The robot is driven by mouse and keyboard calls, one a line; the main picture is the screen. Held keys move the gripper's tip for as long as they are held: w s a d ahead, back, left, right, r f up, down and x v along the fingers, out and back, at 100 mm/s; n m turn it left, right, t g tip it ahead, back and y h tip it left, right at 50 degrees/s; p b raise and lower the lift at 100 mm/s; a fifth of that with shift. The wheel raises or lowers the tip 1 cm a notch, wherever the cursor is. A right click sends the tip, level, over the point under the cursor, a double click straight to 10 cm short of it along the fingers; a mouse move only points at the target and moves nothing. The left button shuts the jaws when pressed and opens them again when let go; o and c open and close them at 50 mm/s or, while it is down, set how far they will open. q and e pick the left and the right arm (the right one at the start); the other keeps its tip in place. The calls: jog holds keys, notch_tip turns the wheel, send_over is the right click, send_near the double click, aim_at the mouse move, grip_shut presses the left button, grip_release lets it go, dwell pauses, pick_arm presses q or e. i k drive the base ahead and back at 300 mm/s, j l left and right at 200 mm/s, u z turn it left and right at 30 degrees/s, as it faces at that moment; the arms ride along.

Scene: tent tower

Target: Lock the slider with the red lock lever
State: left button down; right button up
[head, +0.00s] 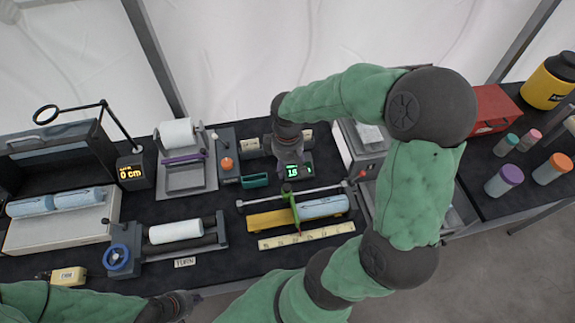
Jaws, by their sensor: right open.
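The slider (295,212) is a thin green upright piece on a rail device in the front middle. It stands between a yellow block (265,221) and a pale blue roll (324,207). A small red lever tip (362,173), likely the lock lever, shows near the right end of the rail rod; its exact position is hard to tell. My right gripper (290,163) is open and points down behind the rail, near a green-lit display (293,172). My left gripper (185,303) is at the bottom edge, away from the device; its fingers are unclear.
A ruler strip (305,236) lies before the rail. To the left are a white roll on a stand (176,133), an orange-knobbed box (226,165) and a blue-wheeled crank device (117,258). Coloured jars (503,181) and a red box (495,108) stand at right, beyond my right arm.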

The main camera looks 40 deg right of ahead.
aim_at(362, 174)
jog(key=k, duration=1)
